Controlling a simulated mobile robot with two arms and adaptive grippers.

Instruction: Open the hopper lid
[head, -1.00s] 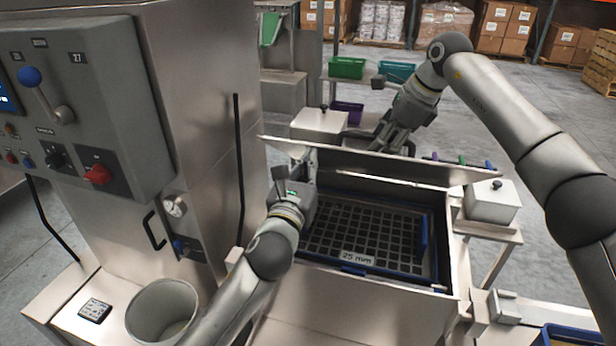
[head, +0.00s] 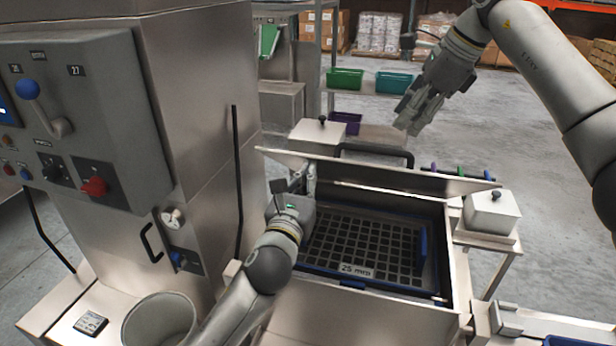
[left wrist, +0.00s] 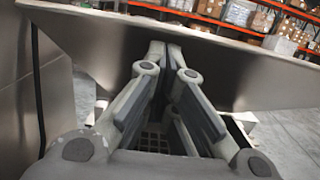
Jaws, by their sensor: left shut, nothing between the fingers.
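The steel hopper lid (head: 400,178) stands raised at the back of the open hopper (head: 455,260), tilted up, in the head view. Its black bar handle (head: 375,150) shows above its upper edge, on the far side. My left gripper (head: 309,168) is shut and empty at the lid's near face, towards its left end. In the left wrist view its fingertips (left wrist: 168,48) are close to the lid (left wrist: 250,75); I cannot tell if they touch. My right gripper (head: 414,122) hangs in the air behind and above the lid, apart from the handle; its opening is unclear.
A grating (head: 365,240) labelled 25 mm lies inside the hopper. Steel boxes with black knobs stand behind (head: 318,138) and right (head: 491,210) of it. A control cabinet (head: 80,110) and a pale bucket (head: 160,320) are at the left. Open floor lies behind.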

